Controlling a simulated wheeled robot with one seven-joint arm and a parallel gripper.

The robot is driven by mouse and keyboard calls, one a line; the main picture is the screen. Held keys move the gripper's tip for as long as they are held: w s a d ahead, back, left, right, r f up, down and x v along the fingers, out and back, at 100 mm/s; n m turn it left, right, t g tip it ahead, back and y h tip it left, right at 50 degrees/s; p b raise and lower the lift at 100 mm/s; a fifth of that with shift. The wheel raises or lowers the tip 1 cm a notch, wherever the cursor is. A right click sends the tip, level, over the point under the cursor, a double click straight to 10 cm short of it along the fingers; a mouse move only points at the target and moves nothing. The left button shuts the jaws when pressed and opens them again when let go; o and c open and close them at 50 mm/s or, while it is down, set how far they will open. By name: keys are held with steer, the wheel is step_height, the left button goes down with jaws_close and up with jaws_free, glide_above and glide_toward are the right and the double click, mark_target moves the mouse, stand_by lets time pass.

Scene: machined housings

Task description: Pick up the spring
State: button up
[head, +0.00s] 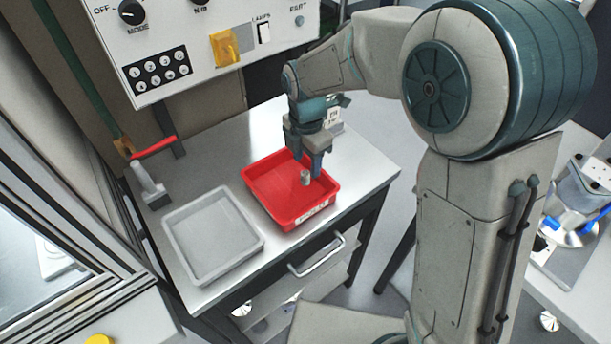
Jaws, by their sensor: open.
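A small grey cylindrical piece (305,178), which looks like the spring, stands in the red tray (262,204) near its right side. It is too small to make out coils. My gripper (307,172) points down over the red tray, with its fingers at or just above the small piece. The jaws are open. From this angle I cannot tell whether the piece is between the fingers or in front of them.
An empty grey tray (212,236) sits left of the red tray on the metal table (215,160). A control panel (200,45) hangs over the back. A drawer handle (318,258) sticks out in front.

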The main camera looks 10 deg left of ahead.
mark_target(305, 173)
step_height(305, 173, down, 5)
steer(key=shift+a+f+p, duration=0.1)
steer(key=shift+a+p, duration=0.05)
steer(key=shift+p, duration=0.35)
steer(key=shift+c, duration=0.3)
jaws_close()
